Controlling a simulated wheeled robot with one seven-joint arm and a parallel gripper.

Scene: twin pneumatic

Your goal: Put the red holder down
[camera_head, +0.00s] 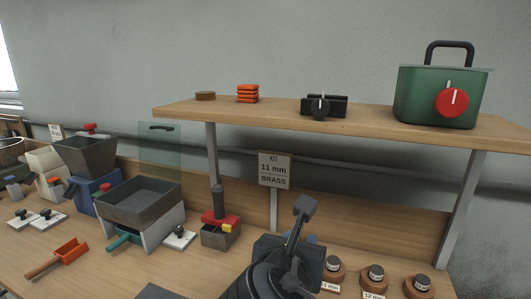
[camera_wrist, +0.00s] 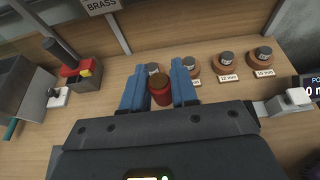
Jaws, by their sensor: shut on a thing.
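The red holder (camera_wrist: 160,95) is a small red cylinder with a brownish top in the wrist view. It sits between the two blue fingers of my gripper (camera_wrist: 159,72), which is shut on it. Wooden bench surface shows around the fingers; I cannot tell whether the holder touches it. In the head view my dark arm hides the holder and most of the gripper.
Round wooden stands with grey tops, such as one labelled 12 mm (camera_wrist: 227,63), line the bench just beyond the fingers. A grey box with a red-and-black tool (camera_head: 220,220) is left. A shelf (camera_head: 350,122) runs above. A white-topped block (camera_wrist: 290,101) is right.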

